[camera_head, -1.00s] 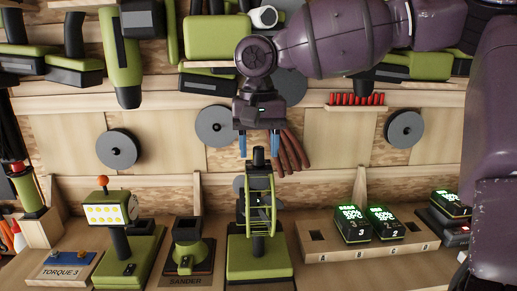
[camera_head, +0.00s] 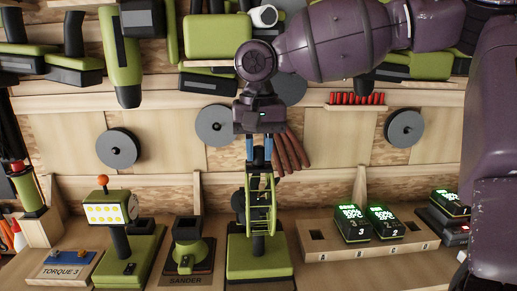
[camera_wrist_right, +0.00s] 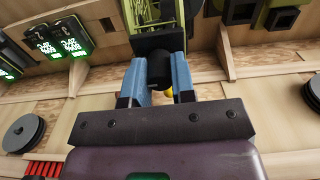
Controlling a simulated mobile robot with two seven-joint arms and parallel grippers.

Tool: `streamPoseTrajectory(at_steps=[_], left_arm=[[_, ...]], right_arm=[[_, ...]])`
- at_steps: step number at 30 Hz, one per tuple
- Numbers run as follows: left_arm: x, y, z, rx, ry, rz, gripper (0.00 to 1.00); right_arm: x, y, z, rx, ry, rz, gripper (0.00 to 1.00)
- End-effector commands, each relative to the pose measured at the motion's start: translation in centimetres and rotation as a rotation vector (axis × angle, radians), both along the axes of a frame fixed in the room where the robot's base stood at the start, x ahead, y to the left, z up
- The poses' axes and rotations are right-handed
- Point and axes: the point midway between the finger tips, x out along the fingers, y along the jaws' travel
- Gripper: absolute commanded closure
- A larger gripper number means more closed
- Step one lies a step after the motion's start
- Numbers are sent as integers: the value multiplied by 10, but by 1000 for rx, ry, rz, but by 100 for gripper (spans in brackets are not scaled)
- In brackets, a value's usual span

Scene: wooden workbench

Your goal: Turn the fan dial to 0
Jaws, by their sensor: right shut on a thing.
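The green fan (camera_head: 262,205) stands on its green base in the middle of the bench, its round cage upright. A black dial (camera_head: 258,154) sits at its top. My right gripper (camera_head: 259,158) comes from above and is shut on this dial, a blue finger on each side. In the right wrist view the blue fingertips (camera_wrist_right: 162,68) press on the black dial (camera_wrist_right: 161,63), with the green fan (camera_wrist_right: 157,12) beyond. No dial marking or number is readable. My left gripper is not in view.
A sander stand (camera_head: 187,247) and a green lamp with yellow lights (camera_head: 108,213) stand to the left. A wooden block with lit batteries (camera_head: 352,224) is to the right. Brown gloves (camera_head: 291,152) hang close behind the gripper. Grey discs line the back wall.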

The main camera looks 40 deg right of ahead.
Motion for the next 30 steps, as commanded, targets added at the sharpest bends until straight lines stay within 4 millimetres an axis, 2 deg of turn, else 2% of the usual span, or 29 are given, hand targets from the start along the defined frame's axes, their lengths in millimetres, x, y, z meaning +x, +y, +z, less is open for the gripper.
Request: streamPoseTrajectory(at_steps=[11,30], left_arm=[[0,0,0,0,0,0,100],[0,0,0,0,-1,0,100]], right_arm=[[0,0,0,-1,-1,215,100],[0,0,0,-1,-1,821,100]])
